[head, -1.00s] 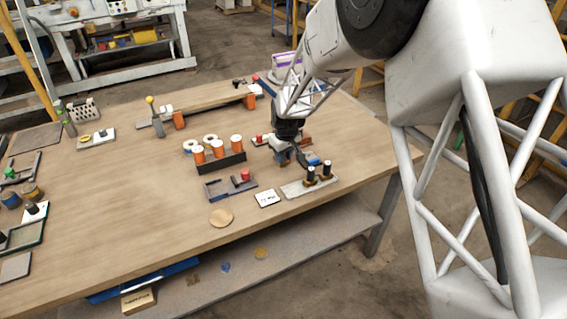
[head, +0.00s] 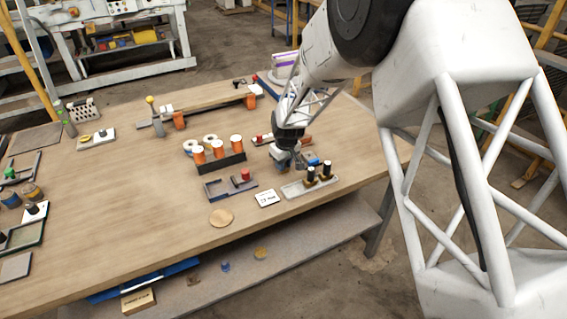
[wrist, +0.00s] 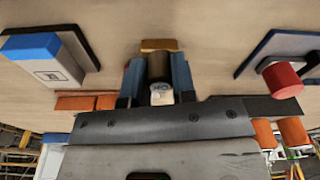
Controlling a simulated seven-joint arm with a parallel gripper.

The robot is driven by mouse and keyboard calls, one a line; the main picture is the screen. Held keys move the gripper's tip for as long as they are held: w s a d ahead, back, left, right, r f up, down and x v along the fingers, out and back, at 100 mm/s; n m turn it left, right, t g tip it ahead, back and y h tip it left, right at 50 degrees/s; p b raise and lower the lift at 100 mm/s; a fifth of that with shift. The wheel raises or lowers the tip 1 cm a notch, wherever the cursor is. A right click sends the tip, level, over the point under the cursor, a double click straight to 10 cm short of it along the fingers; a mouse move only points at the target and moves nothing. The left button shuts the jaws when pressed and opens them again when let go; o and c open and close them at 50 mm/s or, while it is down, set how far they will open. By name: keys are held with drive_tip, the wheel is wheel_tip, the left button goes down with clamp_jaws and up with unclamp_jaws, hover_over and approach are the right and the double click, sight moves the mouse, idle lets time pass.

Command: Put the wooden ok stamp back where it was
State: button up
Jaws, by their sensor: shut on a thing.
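In the head view my gripper (head: 287,160) is low over the right part of the table, just behind a pale tray (head: 296,190) with two black-topped stamps (head: 318,174). The held stamp is hidden there. A small tan block (wrist: 158,45) lies just beyond the fingers in the wrist view.
A grey tray (head: 217,193) with a red-topped piece (head: 245,174) lies left of my gripper. A rack (head: 222,165) of orange-and-white bottles stands behind it. A blue-topped block (wrist: 45,58) is close by. A white card (head: 267,198) and a round disc (head: 221,217) lie in front.

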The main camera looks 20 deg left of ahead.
drive_tip(key=o, duration=0.8)
drive_tip(key=shift+c, duration=0.2)
wheel_tip(320, 180, up, 12)
drive_tip(key=d, duration=0.1)
drive_tip(key=shift+s, duration=0.45)
drive_tip(key=shift+d, duration=0.1)
idle(0.4)
